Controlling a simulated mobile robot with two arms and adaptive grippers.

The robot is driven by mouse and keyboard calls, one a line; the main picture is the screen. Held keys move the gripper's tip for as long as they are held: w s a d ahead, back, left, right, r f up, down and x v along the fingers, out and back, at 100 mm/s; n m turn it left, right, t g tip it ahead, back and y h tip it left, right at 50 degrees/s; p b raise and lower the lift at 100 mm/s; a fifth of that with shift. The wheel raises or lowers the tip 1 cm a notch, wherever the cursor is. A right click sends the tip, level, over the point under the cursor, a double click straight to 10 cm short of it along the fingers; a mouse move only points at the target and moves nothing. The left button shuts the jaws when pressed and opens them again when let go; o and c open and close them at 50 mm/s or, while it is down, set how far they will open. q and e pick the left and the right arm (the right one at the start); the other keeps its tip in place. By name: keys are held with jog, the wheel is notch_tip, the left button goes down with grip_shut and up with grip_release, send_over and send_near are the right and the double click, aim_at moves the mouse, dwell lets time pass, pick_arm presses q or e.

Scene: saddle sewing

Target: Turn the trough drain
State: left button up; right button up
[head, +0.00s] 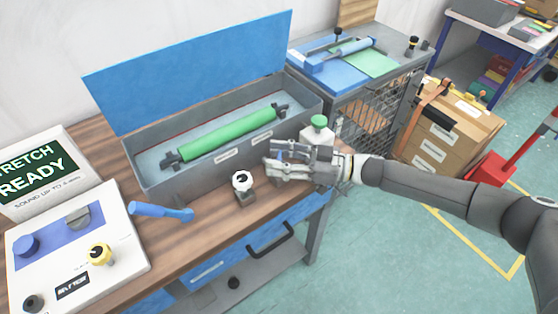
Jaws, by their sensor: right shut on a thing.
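The grey trough (150,184) stands on the wooden bench with its blue lid (190,70) raised. A green roller (228,134) lies inside it over pale liquid or lining. My right gripper (268,167) reaches in from the right, low at the trough's front wall near its right end. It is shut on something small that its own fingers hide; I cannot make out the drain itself. A white round knob with a dark centre (241,181) sits on a small dark block just left of the fingertips. My left gripper is not in view.
A white bottle with a green cap (318,122) stands close behind my right gripper. A blue handle (160,212) lies in front of the trough. A control box (70,270) and a ready sign (40,170) are at left. A wire cage cart (375,110) stands at right.

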aim_at(280, 156)
dwell(0.4)
jog(key=o, duration=1)
jog(key=shift+o, duration=0.2)
notch_tip(280, 156, up, 10)
jog(key=shift+r, duration=0.1)
